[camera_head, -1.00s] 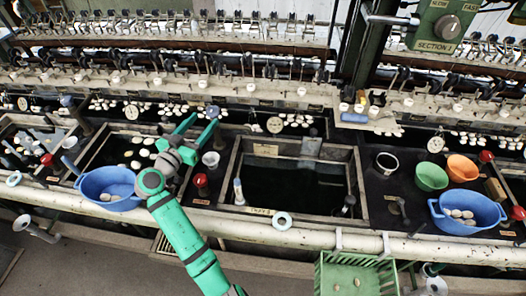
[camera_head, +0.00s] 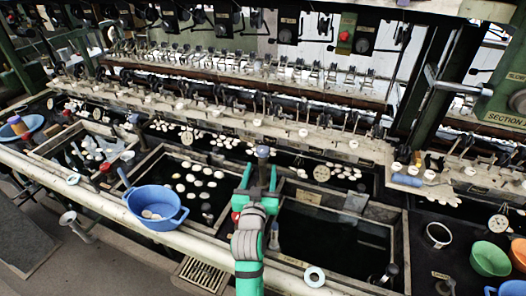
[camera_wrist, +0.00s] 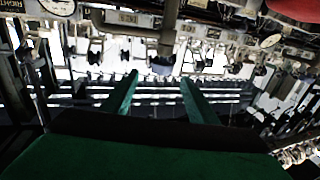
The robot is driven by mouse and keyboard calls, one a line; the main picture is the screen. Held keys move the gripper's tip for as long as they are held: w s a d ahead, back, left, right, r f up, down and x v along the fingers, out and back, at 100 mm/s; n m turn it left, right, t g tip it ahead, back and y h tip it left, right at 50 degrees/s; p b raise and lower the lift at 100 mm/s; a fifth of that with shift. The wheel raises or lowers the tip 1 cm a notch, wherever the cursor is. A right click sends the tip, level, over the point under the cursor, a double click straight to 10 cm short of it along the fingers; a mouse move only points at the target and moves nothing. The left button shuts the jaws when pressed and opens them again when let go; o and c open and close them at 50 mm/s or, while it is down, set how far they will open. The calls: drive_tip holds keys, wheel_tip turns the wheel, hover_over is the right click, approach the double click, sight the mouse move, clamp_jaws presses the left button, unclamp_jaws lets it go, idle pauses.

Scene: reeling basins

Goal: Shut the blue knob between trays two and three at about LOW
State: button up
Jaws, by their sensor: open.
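The blue-grey knob (camera_head: 262,152) stands at the back between the second tray (camera_head: 152,172) and the third tray (camera_head: 335,213). My gripper (camera_head: 260,170) is open, its two green fingers pointing toward the back, with the knob showing just beyond and between the fingertips. I cannot tell if they touch it. In the wrist view, a dark bluish knob (camera_wrist: 162,66) on a post appears between and past the spread fingers (camera_wrist: 160,85). Nothing is held. A LOW mark cannot be read.
Another blue-grey knob (camera_head: 134,118) stands between the first and second trays. A blue basin (camera_head: 155,208) sits at the front left of my arm, and a white rail (camera_head: 95,195) runs along the front. A row of reeling machinery (camera_head: 240,125) stands behind the trays.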

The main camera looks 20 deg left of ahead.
sight(262, 156)
drive_tip(key=x, duration=0.8)
drive_tip(key=shift+w+a, duration=0.25)
drive_tip(key=shift+a, duration=0.1)
drive_tip(key=shift+w+a, duration=0.1)
drive_tip(key=shift+w, duration=0.55)
drive_tip(key=shift+c, duration=0.5)
drive_tip(key=c, duration=1)
